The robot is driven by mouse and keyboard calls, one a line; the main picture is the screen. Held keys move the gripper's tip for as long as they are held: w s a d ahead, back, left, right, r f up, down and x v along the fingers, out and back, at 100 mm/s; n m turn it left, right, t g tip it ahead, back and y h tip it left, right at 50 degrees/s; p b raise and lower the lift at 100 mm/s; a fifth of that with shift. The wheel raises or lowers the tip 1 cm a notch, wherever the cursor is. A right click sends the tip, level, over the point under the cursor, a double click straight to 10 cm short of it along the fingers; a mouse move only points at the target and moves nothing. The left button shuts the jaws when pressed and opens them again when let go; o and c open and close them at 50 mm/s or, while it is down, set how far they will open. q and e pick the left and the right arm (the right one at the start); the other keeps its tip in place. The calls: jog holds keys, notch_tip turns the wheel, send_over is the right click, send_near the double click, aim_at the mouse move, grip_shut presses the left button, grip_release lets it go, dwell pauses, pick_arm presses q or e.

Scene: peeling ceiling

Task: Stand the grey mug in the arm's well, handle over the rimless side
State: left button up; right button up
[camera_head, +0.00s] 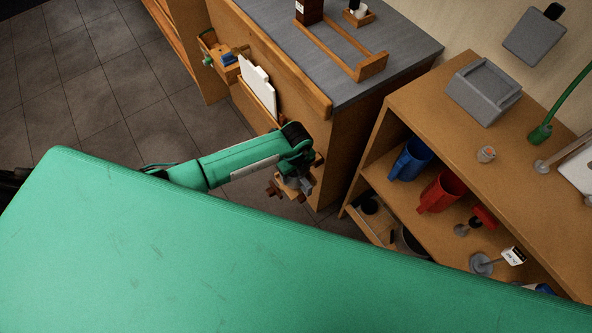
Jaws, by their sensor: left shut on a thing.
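My left gripper (292,188) hangs at the end of my green arm near the middle of the view. It is over the gap between the wooden desk and the wooden shelf unit. I cannot identify the arm's well in this view. My right gripper is not in view.
The desk (395,45) bears a wooden frame (371,68). The shelf unit (421,92) holds a blue vessel (410,160), a red vessel (441,191) and a grey box (483,90). White boards (257,85) stand at the desk's side. Tiled floor (90,90) is open at upper left.

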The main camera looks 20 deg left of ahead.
pick_arm(q)
jog(key=shift+f, duration=0.35)
dwell(0.6)
jog(key=o, duration=1.5)
notch_tip(320, 180, up, 14)
jog(key=shift+f+b, duration=0.1)
jog(key=shift+b, duration=0.75)
